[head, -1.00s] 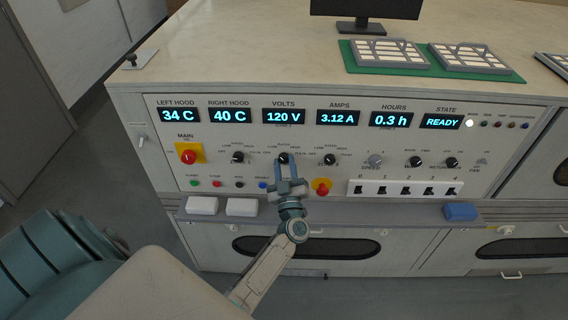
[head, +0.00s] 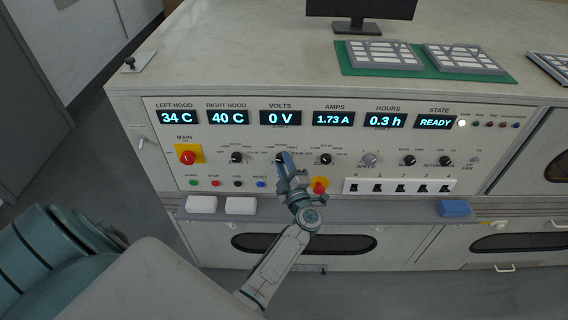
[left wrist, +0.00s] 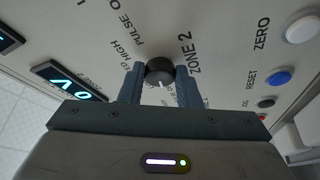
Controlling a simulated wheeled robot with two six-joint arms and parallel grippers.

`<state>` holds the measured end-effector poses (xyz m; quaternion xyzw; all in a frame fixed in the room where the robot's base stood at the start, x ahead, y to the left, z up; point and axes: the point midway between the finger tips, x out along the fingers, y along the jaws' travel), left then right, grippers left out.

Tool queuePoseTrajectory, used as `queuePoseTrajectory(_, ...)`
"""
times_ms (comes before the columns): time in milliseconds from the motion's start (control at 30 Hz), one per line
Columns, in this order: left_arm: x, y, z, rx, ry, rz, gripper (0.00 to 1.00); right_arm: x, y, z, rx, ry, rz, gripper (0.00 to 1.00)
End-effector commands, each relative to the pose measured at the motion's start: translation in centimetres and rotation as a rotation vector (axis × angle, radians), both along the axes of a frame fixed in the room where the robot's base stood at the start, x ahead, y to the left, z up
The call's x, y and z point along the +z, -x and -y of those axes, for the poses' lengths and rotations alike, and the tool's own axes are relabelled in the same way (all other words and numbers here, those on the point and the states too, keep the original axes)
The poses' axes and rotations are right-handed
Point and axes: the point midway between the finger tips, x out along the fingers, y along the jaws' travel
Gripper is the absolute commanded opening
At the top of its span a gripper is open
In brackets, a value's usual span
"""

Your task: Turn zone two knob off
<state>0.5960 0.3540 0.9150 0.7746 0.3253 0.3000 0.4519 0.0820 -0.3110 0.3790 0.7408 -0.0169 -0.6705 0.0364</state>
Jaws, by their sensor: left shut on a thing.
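The zone two knob (left wrist: 159,70), black with a white pointer mark, sits beside the printed words ZONE 2 in the left wrist view. My left gripper (head: 284,160) is shut on it, with one finger on each side, also seen in the left wrist view (left wrist: 159,82). The gripper looks rolled to a tilt in the head view and mostly hides the knob there. The VOLTS display (head: 281,118) reads 0 V and the AMPS display (head: 333,119) reads 1.73 A. My right gripper is not in view.
Similar black knobs stand to the left (head: 236,157) and right (head: 325,159) of the gripper. A row of switches (head: 400,186) and a narrow ledge with a blue block (head: 455,208) lie lower.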

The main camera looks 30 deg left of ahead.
Motion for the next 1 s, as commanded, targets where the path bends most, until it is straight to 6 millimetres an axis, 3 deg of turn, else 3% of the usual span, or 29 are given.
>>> queuePoseTrajectory(567,-0.09,0.03,0.04,0.0,0.027,0.015,0.07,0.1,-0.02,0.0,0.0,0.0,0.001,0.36)
queuePoseTrajectory(600,-0.09,0.03,0.04,0.0,0.027,0.015,0.38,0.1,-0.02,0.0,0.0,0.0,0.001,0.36)
queuePoseTrajectory(667,-0.07,0.02,0.03,0.0,0.027,0.014,0.5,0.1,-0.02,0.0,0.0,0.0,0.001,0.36)
queuePoseTrajectory(1000,-0.04,-0.01,0.06,-0.001,0.025,0.015,0.52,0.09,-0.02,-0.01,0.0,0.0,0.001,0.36)
